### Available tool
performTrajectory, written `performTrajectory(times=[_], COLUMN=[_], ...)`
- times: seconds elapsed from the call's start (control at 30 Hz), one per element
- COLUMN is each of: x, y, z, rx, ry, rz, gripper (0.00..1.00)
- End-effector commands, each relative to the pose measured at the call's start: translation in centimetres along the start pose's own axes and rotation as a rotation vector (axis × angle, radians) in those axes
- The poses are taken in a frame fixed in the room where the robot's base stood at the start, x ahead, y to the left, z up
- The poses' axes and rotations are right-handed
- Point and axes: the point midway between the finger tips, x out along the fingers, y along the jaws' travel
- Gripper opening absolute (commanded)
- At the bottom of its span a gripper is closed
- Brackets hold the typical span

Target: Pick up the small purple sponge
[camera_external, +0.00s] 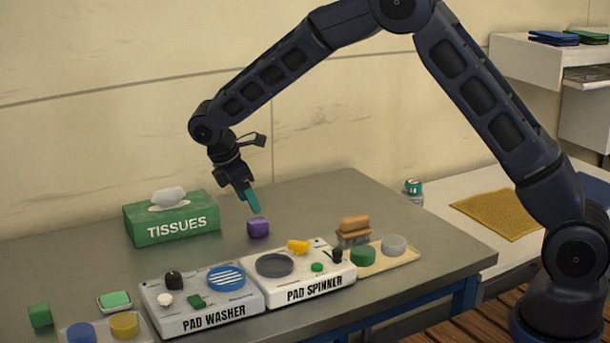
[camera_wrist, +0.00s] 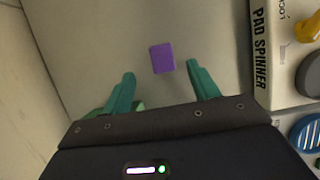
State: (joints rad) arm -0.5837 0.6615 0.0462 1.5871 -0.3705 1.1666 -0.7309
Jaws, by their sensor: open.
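The small purple sponge (camera_external: 258,227) is a little block on the grey table, right of the green tissue box. My gripper (camera_external: 250,201) is just above it in the external view, pointing down at a tilt. In the wrist view the sponge (camera_wrist: 162,58) lies ahead of my gripper (camera_wrist: 162,82), roughly centred between the two teal fingers and slightly beyond their tips. The fingers are apart with nothing between them. I see no contact with the sponge.
A green tissue box (camera_external: 172,218) stands close on the left. The pad washer (camera_external: 200,302) and pad spinner (camera_external: 302,275) stand in front. A tan brush (camera_external: 353,229) and a tray with round pads (camera_external: 392,257) are at the right. The table behind the sponge is clear.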

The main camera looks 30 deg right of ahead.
Motion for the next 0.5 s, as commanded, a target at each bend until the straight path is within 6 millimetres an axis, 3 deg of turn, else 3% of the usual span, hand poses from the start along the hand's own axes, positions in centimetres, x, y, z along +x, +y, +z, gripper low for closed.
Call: performTrajectory(times=[0.5], x=[5.1], y=[-0.3], z=[-0.3], rx=[0.001], ry=[-0.001], rz=[-0.002], gripper=[0.60])
